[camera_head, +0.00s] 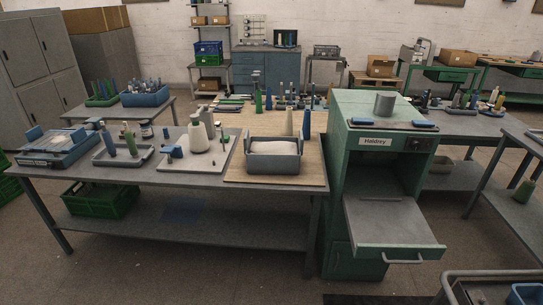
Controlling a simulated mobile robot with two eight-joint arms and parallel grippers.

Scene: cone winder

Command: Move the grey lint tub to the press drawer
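The grey lint tub (273,165) stands upright on a wooden board at the right end of the long front table. Pale, whitish stuff fills it almost to the rim. The press (357,190) is a green cabinet just right of that table, with a label reading like "Haldrey". Its press drawer (392,222) is pulled out toward me. The drawer has a flat grey surface, a green front edge and a pale bar handle, and looks empty. Neither of my grippers is in view.
Cones stand close behind the tub, one cream (289,122) and one blue. Left of it are a tray with a white bottle (199,137), a grey tray and a blue-grey device (60,145). A cart (490,287) stands at bottom right. Floor before the table is clear.

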